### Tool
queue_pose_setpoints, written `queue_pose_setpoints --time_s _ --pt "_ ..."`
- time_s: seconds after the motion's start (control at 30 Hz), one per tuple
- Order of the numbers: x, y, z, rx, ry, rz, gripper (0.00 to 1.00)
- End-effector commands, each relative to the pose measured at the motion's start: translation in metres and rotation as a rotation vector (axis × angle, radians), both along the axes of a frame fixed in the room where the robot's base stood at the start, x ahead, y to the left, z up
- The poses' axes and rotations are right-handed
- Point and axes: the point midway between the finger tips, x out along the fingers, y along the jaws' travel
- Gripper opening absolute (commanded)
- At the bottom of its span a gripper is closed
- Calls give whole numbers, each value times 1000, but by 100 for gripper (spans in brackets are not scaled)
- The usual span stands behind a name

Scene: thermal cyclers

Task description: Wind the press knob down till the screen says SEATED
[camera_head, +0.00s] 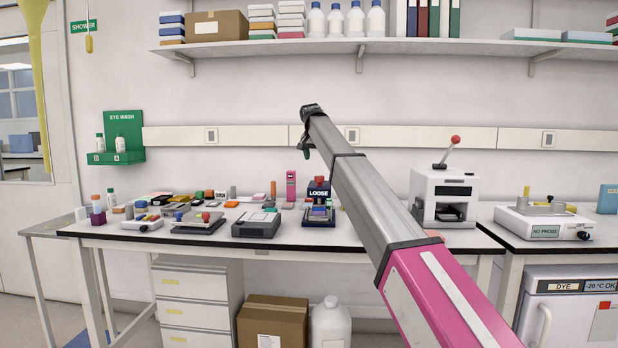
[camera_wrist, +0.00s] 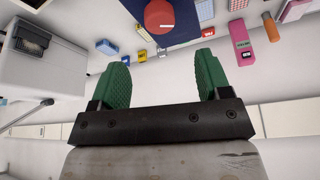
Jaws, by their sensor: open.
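The press (camera_head: 318,215) is a small dark blue unit on the bench, left of my arm. Its screen (camera_head: 318,191) reads LOOSE. A red knob (camera_head: 319,179) sits on its top. In the wrist view the round red knob (camera_wrist: 159,15) shows at the top edge, over the dark blue press top (camera_wrist: 190,22). My gripper (camera_head: 304,152) is above the press and apart from it in the head view. In the wrist view its two green fingers (camera_wrist: 162,62) are spread wide with nothing between them. The knob lies beyond the fingertips.
A white machine (camera_head: 444,190) with a red-tipped lever stands right of my arm; a white machine also shows in the wrist view (camera_wrist: 45,65). Small blocks and devices (camera_head: 258,222) crowd the bench left of the press.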

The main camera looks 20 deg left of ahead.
Motion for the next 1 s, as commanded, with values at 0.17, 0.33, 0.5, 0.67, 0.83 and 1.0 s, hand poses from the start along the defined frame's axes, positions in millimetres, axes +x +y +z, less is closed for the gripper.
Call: queue_pose_setpoints --time_s 0.17,0.33,0.5,0.67,0.83,1.0 --pt "3 0 -7 -1 1 0 71" --pt "10 -1 -25 -1 1 0 71" --pt "21 -1 -51 0 2 -1 71" --pt "32 -1 -77 -1 2 0 71" --pt "40 -1 -95 0 1 0 71" --pt "41 -1 -100 0 0 0 71"
